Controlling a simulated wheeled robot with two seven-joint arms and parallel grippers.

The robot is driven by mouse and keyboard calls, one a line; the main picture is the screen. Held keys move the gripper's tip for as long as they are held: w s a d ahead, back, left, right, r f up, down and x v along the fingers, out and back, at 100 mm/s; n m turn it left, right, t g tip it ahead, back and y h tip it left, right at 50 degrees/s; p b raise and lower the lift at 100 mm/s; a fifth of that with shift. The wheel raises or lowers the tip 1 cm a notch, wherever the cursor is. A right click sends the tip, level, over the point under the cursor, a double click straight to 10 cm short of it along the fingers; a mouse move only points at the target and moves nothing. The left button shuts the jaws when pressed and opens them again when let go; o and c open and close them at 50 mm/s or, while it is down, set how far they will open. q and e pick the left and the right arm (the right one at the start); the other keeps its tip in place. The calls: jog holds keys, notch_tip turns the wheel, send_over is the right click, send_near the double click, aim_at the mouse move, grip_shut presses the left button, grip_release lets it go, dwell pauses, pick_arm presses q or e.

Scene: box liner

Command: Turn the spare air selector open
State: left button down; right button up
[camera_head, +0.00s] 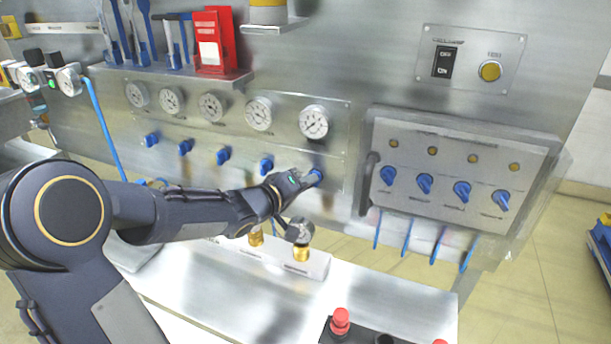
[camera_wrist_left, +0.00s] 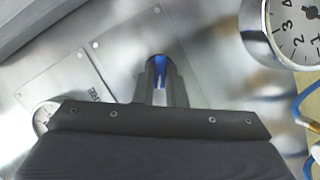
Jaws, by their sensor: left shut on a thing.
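The blue selector knob (camera_head: 317,175) at the right end of the lower row sits under the rightmost gauge (camera_head: 314,122) on the steel panel. My left gripper (camera_head: 307,181) reaches it from the left and is shut on it. In the left wrist view the knob (camera_wrist_left: 158,66) shows as blue between the two dark fingers (camera_wrist_left: 160,85). The fingers hide much of the knob, and its exact angle is hard to tell. No label for it is readable. My right gripper does not show.
More blue knobs (camera_head: 266,165) sit in the row to the left. A hinged box (camera_head: 455,195) with blue knobs and a dark handle (camera_head: 369,180) stands close to the right. A red button (camera_head: 340,320) is at the front.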

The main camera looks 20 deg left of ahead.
pick_arm(q)
jog(key=shift+d+r+m+g+y+b, duration=0.2)
jog(key=shift+m+y+b, duration=0.9)
jog(key=shift+b, duration=1.95)
jog(key=shift+d+f+m+g+y+b, duration=0.1)
jog(key=shift+m+g+y+b, duration=0.3)
jog(key=shift+m+b, duration=1.95)
jog(key=shift+d+r+m+g+y+b, duration=0.1)
jog(key=shift+m+y+b, duration=0.75)
jog(key=shift+b, duration=2.9)
jog(key=shift+y, duration=0.25)
jog(key=c, duration=1.5)
grip_release()
jog(key=shift+w, duration=0.1)
